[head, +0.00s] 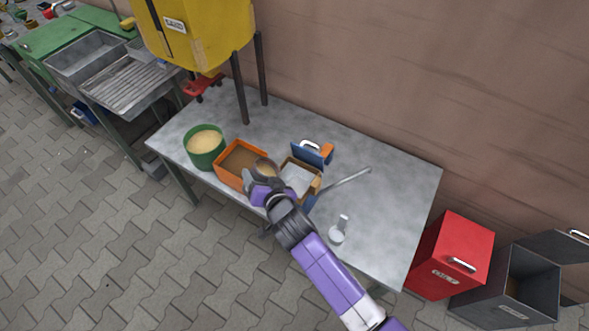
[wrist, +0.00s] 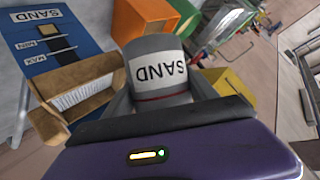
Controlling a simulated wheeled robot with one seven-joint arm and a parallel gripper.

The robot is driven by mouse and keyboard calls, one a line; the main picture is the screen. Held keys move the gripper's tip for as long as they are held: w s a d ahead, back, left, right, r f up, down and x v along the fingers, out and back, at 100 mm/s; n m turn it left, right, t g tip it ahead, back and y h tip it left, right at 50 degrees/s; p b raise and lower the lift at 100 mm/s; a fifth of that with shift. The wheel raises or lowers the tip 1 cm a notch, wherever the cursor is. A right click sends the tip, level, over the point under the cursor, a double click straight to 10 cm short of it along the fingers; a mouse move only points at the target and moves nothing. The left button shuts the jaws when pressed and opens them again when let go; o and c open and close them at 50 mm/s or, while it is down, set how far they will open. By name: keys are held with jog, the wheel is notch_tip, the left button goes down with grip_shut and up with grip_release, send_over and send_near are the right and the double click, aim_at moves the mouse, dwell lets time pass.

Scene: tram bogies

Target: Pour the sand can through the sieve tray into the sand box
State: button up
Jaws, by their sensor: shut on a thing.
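My gripper (head: 262,186) is shut on the sand can (wrist: 160,68), a grey can with a white SAND label and a red line. In the head view the can (head: 264,168) shows tan sand at its mouth, between the orange bin and the sieve tray. The sieve tray (head: 313,188) is a wooden frame with a pale mesh; it also shows in the wrist view (wrist: 90,75), left of the can. The blue sand box (head: 311,203) is by the tray, mostly hidden by it and my arm. Its blue panel (wrist: 75,30) bears SAND, MAX and MIN marks.
An orange bin (head: 226,177) with brown contents and a green bucket (head: 207,160) of sand stand left on the grey table (head: 390,195). A metal rod (head: 348,178) and a small white item (head: 337,236) lie right. A yellow hopper (head: 205,30) rises behind.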

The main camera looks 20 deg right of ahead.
jog(key=shift+d+r+m+y+p, duration=0.4)
jog(key=shift+d+y+p, duration=0.1)
jog(key=shift+p, duration=0.6)
dwell(1.0)
jog(key=shift+d+r+m+y, duration=0.2)
jog(key=shift+r+m+y, duration=0.2)
jog(key=shift+m, duration=0.2)
dwell(1.9)
jog(key=shift+f+m+y+b, duration=0.35)
jog(key=shift+m+y+b, duration=0.15)
jog(key=shift+b, duration=1.15)
dwell(0.8)
jog(key=shift+r+b, duration=0.2)
jog(key=shift+b, duration=0.1)
dwell(0.7)
